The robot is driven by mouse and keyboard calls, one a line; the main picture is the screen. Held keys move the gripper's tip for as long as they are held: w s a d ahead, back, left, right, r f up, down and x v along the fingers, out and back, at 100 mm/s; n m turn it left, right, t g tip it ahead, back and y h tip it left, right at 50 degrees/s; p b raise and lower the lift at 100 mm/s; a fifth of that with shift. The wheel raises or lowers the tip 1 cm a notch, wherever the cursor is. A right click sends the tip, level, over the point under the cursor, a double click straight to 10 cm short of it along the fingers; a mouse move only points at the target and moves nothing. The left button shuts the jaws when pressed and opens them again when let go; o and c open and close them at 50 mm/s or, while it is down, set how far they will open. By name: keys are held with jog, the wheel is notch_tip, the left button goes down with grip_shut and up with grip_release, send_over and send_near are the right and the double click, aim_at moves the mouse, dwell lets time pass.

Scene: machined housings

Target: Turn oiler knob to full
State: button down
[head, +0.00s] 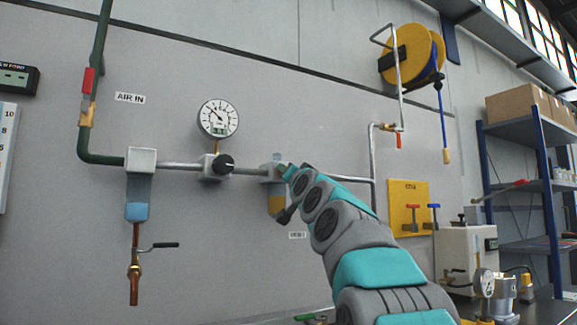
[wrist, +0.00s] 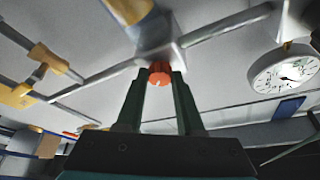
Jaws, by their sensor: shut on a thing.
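The oiler hangs on the wall pipe in the head view, with an amber lower bowl (head: 276,204) partly behind my arm. In the wrist view its pale block (wrist: 152,38) and amber bowl (wrist: 128,10) show at the top. The orange-red oiler knob (wrist: 158,75) has a small pale mark. My gripper (wrist: 160,82) is shut on the knob, one dark finger on each side. In the head view my gripper (head: 285,171) is at the top of the oiler, and the knob is hidden there. Any scale around the knob is too blurred to read.
A round pressure gauge (head: 218,118) and a black regulator knob (head: 223,163) are left of the oiler. A filter with a blue bowl (head: 137,211) hangs further left. A yellow valve panel (head: 409,207) and a hose reel (head: 407,54) are to the right.

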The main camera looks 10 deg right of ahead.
jog(key=m, duration=0.2)
jog(key=m+g+h, duration=0.1)
jog(key=m, duration=0.2)
jog(key=a+r+m+h, duration=0.1)
jog(key=m, duration=0.2)
jog(key=shift+s+g, duration=0.25)
jog(key=shift+g, duration=0.15)
jog(key=shift+r+m, duration=0.2)
jog(key=shift+m, duration=0.2)
jog(key=shift+w+d+f+h, duration=0.1)
jog(key=shift+d+f+h, duration=0.1)
jog(key=shift+f+h, duration=0.2)
jog(key=c, duration=0.8)
grip_release()
jog(key=shift+c, duration=0.2)
jog(key=o, duration=0.3)
jog(key=shift+d+f, duration=0.1)
